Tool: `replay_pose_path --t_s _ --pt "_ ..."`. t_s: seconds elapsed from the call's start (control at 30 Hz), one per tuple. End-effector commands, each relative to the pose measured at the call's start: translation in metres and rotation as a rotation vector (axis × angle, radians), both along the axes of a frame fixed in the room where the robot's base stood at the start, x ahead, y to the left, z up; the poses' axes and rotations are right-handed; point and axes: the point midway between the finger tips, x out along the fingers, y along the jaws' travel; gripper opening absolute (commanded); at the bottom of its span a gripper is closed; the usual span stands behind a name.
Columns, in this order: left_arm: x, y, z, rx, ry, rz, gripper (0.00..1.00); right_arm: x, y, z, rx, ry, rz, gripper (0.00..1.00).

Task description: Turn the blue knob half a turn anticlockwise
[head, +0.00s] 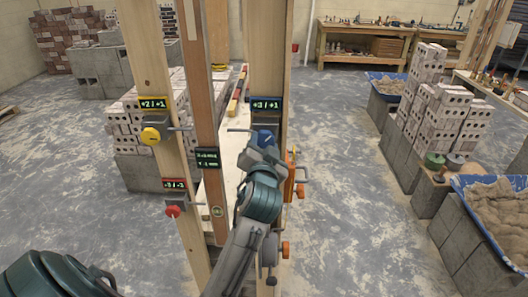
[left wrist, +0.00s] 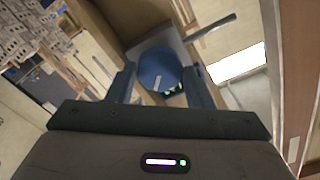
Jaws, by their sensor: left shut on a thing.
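The blue knob (left wrist: 158,76) is round, with a pale mark on its face, and sits on a grey block on a wooden post. In the left wrist view it lies between the two fingers of my left gripper (left wrist: 165,88), which is shut on it. In the head view the blue knob (head: 263,138) shows just beyond my left gripper (head: 262,150), which hides part of it. A small display (head: 266,104) with green digits is above it on the post. My right gripper is not in view; only a dark part of mine shows at the lower left.
A yellow knob (head: 150,136) and a red knob (head: 173,211) are on the left post. Orange fittings (head: 300,191) are on the right post beside my arm. Brick stacks (head: 440,110) and a blue tub of mortar (head: 500,215) stand at the right. The floor between is clear.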

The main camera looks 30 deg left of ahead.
Motion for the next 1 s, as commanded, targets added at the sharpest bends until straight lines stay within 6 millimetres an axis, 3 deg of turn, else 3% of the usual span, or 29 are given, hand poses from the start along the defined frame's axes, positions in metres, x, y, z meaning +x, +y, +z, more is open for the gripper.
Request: replay_pose_path --t_s 0.6,1.0 --pt "0.0 0.0 0.002 -0.466 -0.298 -0.003 0.24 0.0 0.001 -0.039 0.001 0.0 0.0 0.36" --pt "0.0 0.0 0.002 -0.63 -0.396 -0.004 0.24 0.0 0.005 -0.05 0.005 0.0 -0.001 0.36"
